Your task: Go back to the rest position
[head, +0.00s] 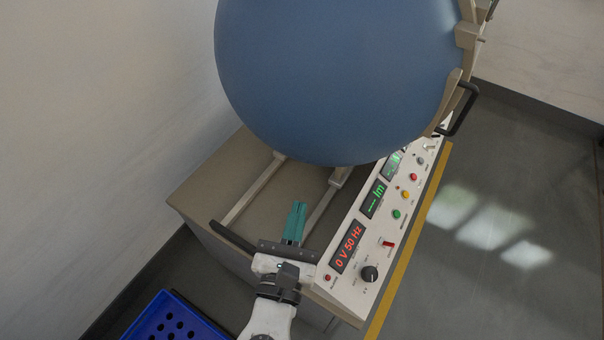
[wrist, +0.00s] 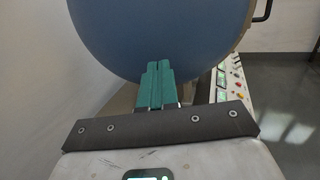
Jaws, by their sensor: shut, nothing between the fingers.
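My gripper (head: 296,221) has teal fingers and is shut with nothing between them. In the head view it is over the left part of the tan bench top, to the left of the control panel. In the wrist view the closed fingers (wrist: 153,84) point ahead toward the large blue sphere (wrist: 150,35). A gap between the fingertips and the sphere cannot be judged there; in the head view the fingertips are below and apart from the sphere (head: 335,75).
The bench (head: 232,178) carries a white control panel (head: 362,240) with a red display reading "0 V 50 Hz", green displays, buttons and a black knob (head: 369,273). A blue perforated crate (head: 170,318) is at lower left. Grey floor (head: 500,190) is open at right; a wall is at left.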

